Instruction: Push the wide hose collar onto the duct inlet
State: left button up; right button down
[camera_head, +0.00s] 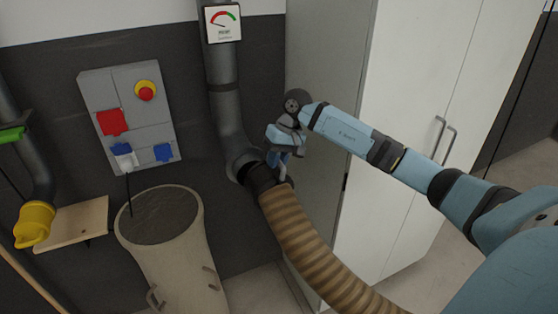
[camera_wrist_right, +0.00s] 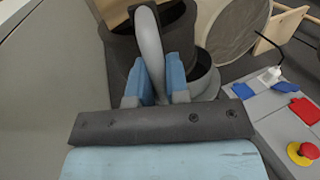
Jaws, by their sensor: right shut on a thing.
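The wide hose collar (camera_head: 261,181) is a black ring on the end of a ribbed brown hose (camera_head: 310,240). It meets the grey duct inlet (camera_head: 236,160) at the foot of the wall duct; I cannot tell how far it is on. In the right wrist view the dark collar (camera_wrist_right: 118,48) stands beside a grey ring, apparently the inlet (camera_wrist_right: 208,82), partly hidden by my fingers. My right gripper (camera_head: 281,167) is shut on the collar's grey curved handle (camera_wrist_right: 149,45), which sits between its blue fingers (camera_wrist_right: 155,90). My left gripper is not in view.
A tall light cabinet (camera_head: 400,80) stands close on the right, behind my right arm. A socket panel (camera_head: 130,115) with a red button hangs on the left. Below are a beige bin (camera_head: 170,250) and a small wooden shelf (camera_head: 75,230). A gauge (camera_head: 223,24) sits on the duct.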

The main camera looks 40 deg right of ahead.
jog(key=shift+w+a+r, duration=0.2)
jog(key=shift+a+r, duration=0.4)
jog(key=shift+a, duration=0.25)
jog(key=shift+w+a+r, duration=0.2)
jog(key=shift+a+r, duration=0.35)
jog(key=shift+a, duration=0.3)
jog(key=shift+b, duration=0.45)
jog(key=shift+w, duration=0.2)
dwell(0.6)
jog(key=shift+w+d+b, duration=0.1)
jog(key=shift+w+b, duration=0.35)
jog(key=shift+b, duration=0.1)
jog(key=shift+w+d+b, duration=0.1)
jog(key=shift+w+b, duration=0.25)
dwell(0.3)
jog(key=shift+w, duration=0.25)
jog(key=shift+w+r+t+b, duration=0.2)
jog(key=shift+w+t+b, duration=0.25)
jog(key=shift+b, duration=0.5)
dwell(0.3)
jog(key=shift+w+r+m+t+h+b, duration=0.15)
jog(key=shift+w+m+t+h+b, duration=0.25)
jog(key=shift+t+b, duration=1.05)
dwell(0.7)
